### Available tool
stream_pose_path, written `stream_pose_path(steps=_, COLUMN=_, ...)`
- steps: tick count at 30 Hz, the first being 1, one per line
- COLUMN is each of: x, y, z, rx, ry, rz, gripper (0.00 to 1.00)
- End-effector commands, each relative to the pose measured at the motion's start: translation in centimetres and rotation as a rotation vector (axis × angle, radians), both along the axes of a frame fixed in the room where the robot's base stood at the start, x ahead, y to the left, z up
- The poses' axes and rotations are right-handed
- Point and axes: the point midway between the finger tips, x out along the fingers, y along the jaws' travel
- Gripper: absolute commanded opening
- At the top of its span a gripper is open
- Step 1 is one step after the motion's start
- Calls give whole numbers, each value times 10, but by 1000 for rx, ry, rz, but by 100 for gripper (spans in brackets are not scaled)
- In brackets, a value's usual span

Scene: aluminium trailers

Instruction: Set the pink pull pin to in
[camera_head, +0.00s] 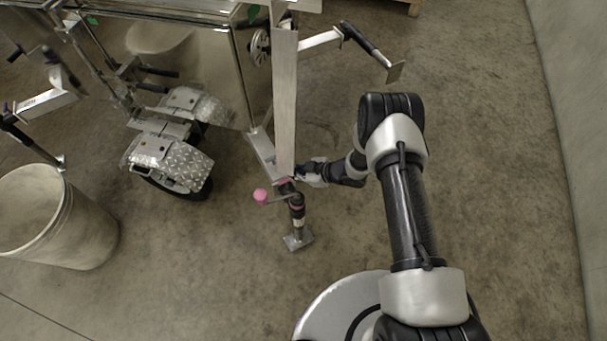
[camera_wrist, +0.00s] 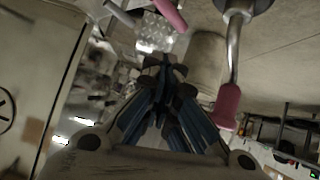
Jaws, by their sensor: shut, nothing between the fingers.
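My gripper (camera_head: 303,173) is at the trailer's jack, just right of the upright metal beam's lower end. In the wrist view its dark fingers (camera_wrist: 163,80) are together with nothing between them. A pink knob (camera_head: 261,195) sticks out left of the black jack (camera_head: 297,208). The wrist view shows a pink grip (camera_wrist: 228,105) on a bent metal rod at the right, and a pink rod-like part (camera_wrist: 170,14) cut off at the top edge. Both stand apart from the fingertips in the picture. I cannot tell which pink part is the pull pin, or its setting.
The aluminium trailer (camera_head: 185,55) stands at upper left, with a wheel under a tread-plate fender (camera_head: 172,155). A large bin (camera_head: 75,230) stands at lower left. A black-handled crank (camera_head: 365,45) juts out at upper right. The concrete floor right of my arm is clear.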

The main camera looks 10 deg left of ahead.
Motion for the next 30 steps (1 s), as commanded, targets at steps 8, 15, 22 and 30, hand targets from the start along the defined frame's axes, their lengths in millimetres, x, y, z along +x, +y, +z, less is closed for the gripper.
stream_pose_path(steps=8, x=6, y=12, z=-39, rx=-1, ry=0, rz=-2, gripper=0)
stream_pose_path(steps=15, x=8, y=13, z=-46, rx=-1, ry=-1, rz=-1, gripper=0)
stream_pose_path(steps=22, x=8, y=13, z=-45, rx=-1, ry=0, rz=-2, gripper=0)
stream_pose_path(steps=30, x=8, y=12, z=-78, rx=-2, ry=2, rz=-1, gripper=0)
